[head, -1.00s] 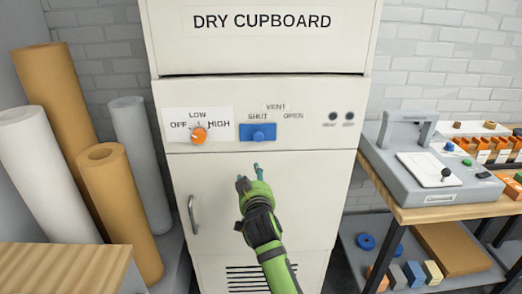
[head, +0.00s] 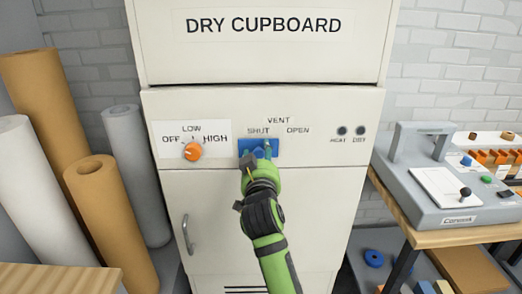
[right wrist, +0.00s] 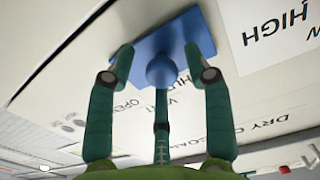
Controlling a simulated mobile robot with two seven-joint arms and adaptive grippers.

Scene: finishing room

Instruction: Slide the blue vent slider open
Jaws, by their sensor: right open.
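The blue vent slider (head: 246,146) is on the cupboard's front panel, under the word SHUT and left of the word OPEN. It is a flat plate with a round knob, and the knob shows best in the right wrist view (right wrist: 162,70). My right gripper (head: 261,153) is at the slider and partly hides it in the head view. In the right wrist view its green fingers (right wrist: 160,70) are apart, one on each side of the knob, with a third finger behind. I cannot tell whether they touch it. My left gripper is not in view.
An orange dial (head: 193,152) with OFF, LOW and HIGH marks is left of the slider. Two dark round indicators (head: 351,131) are on the right. A door handle (head: 188,235) is below. Paper rolls (head: 95,195) stand left; a bench (head: 445,238) with a grey machine (head: 450,190) stands right.

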